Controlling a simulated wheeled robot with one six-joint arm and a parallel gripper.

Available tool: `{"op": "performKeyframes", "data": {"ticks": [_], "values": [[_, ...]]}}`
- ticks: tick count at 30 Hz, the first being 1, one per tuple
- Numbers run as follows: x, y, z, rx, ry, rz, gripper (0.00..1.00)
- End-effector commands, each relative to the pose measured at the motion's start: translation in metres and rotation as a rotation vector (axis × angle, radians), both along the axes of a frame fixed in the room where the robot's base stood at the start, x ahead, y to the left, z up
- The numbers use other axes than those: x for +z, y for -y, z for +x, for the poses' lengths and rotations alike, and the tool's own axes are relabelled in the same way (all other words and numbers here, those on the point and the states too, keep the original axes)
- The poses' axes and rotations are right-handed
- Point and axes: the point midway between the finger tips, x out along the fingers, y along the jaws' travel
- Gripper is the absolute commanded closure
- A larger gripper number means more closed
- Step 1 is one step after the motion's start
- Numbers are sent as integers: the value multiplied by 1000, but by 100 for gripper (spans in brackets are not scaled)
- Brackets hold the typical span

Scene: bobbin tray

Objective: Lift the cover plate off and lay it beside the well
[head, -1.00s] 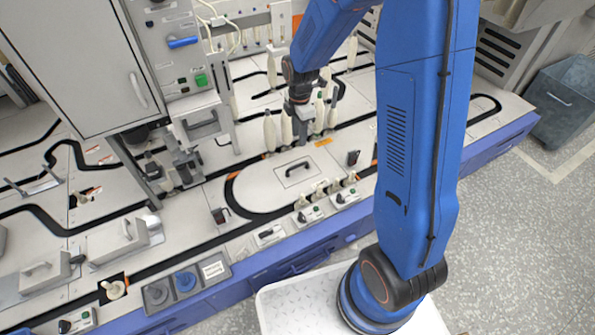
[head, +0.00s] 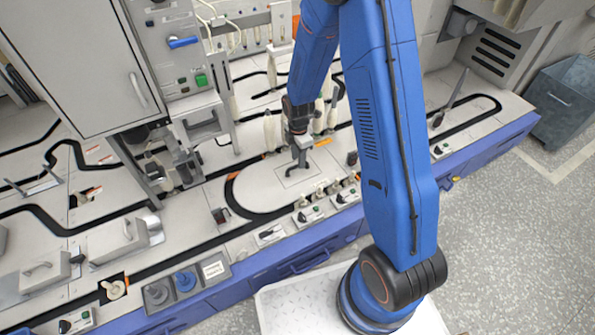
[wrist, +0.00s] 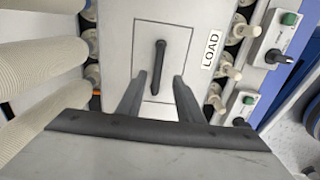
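The cover plate (head: 289,180) is a square panel lying flush in the pale round-ended deck, with a thin dark outline. In the wrist view the plate (wrist: 147,35) has a black bar handle (wrist: 158,62) in its middle. My gripper (head: 301,160) is above the plate. The handle lies ahead of the fingers, in line with the gap. The well under the plate is hidden.
Cream bobbins (wrist: 45,65) stand close on one side of the deck. Small pegs (wrist: 228,70) and switch boxes (wrist: 278,45) line the other side, beside a LOAD label (wrist: 210,50). The deck around the plate is mostly bare. A tall machine cabinet (head: 85,70) stands at left.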

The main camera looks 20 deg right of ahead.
Motion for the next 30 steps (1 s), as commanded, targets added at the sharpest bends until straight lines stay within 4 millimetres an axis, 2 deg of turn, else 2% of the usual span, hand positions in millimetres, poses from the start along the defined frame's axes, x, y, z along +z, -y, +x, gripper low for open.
{"op": "performKeyframes", "data": {"ticks": [8, 18, 26, 27, 30], "values": [[-12, 0, 1, 0, -1, 0, 67], [-51, -1, 4, 0, -1, 0, 67], [-55, -1, 5, 0, 1, 0, 67], [-55, -1, 5, 0, 1, 0, 69], [-55, -1, 5, 0, 1, 0, 93]]}}
